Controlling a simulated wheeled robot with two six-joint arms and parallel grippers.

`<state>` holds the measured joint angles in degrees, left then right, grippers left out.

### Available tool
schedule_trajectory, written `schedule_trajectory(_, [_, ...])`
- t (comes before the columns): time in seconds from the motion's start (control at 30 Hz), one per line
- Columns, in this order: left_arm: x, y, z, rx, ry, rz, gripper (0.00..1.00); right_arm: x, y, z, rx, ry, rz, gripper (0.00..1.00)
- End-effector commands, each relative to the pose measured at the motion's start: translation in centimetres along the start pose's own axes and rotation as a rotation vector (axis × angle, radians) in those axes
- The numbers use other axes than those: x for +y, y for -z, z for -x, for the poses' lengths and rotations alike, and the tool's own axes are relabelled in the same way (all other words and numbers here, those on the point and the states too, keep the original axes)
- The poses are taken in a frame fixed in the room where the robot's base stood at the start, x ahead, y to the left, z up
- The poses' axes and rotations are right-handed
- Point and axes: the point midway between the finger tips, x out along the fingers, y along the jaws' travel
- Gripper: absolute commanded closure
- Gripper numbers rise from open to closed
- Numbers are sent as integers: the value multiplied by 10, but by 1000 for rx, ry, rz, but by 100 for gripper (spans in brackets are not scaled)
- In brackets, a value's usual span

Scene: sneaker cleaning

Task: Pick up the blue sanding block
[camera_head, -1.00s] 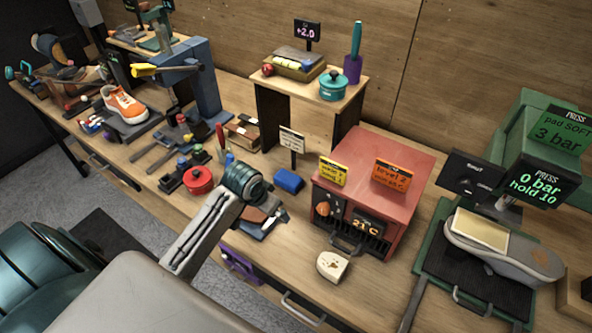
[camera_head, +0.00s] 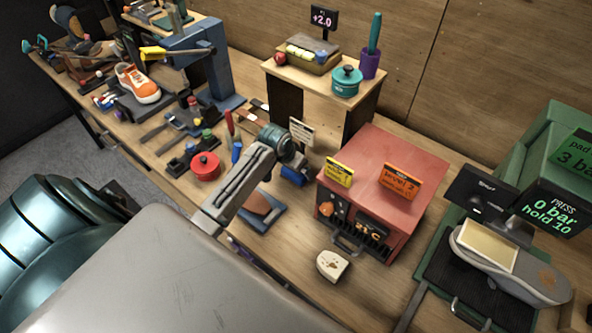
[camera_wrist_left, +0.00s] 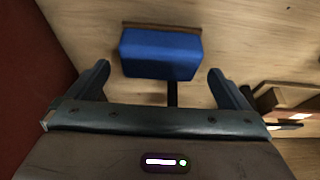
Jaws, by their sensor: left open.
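The blue sanding block (camera_head: 292,176) lies on the bench just left of the red oven, partly covered by my left wrist in the head view. In the left wrist view the block (camera_wrist_left: 160,54) shows as a blue box with a brown strip along its far edge. My left gripper (camera_wrist_left: 158,70) is open, with one finger on each side of the block's near part. Gaps show between the fingers and the block, and nothing is held. My right gripper is in neither view.
The red oven (camera_head: 383,180) stands close on the right. A small sign (camera_head: 301,132) stands just behind the block. A red round pot (camera_head: 205,166) and tools lie to the left, and a flat blue-grey piece (camera_head: 262,213) lies in front. A pale piece (camera_head: 332,265) sits before the oven.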

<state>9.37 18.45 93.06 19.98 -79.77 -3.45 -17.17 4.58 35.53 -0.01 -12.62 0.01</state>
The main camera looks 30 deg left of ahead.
Motion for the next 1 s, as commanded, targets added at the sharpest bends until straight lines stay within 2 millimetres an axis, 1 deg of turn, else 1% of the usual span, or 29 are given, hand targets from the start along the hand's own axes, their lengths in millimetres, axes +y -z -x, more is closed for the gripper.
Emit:
schedule_trajectory(0.03, [1,0,-3,-5,-2,2,0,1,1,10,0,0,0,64])
schedule_trajectory(0.07, [1,-1,-7,-5,-2,2,0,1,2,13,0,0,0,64])
schedule_trajectory(0.2, [1,-2,-26,-3,-1,1,0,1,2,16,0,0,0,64])
schedule_trajectory(0.3, [0,-3,-32,-2,0,0,0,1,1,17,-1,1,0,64])
schedule_trajectory(0.57, [0,-3,-34,-1,0,-1,0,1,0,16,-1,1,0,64])
schedule_trajectory(0.7, [0,-3,-34,-1,0,-1,28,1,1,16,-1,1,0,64])
schedule_trajectory(0.77, [0,-3,-34,-1,0,-1,39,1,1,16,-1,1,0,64])
schedule_trajectory(0.8, [0,-3,-34,-1,0,-1,43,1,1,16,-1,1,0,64])
schedule_trajectory(1.0, [0,-2,-34,0,0,-1,43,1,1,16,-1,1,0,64])
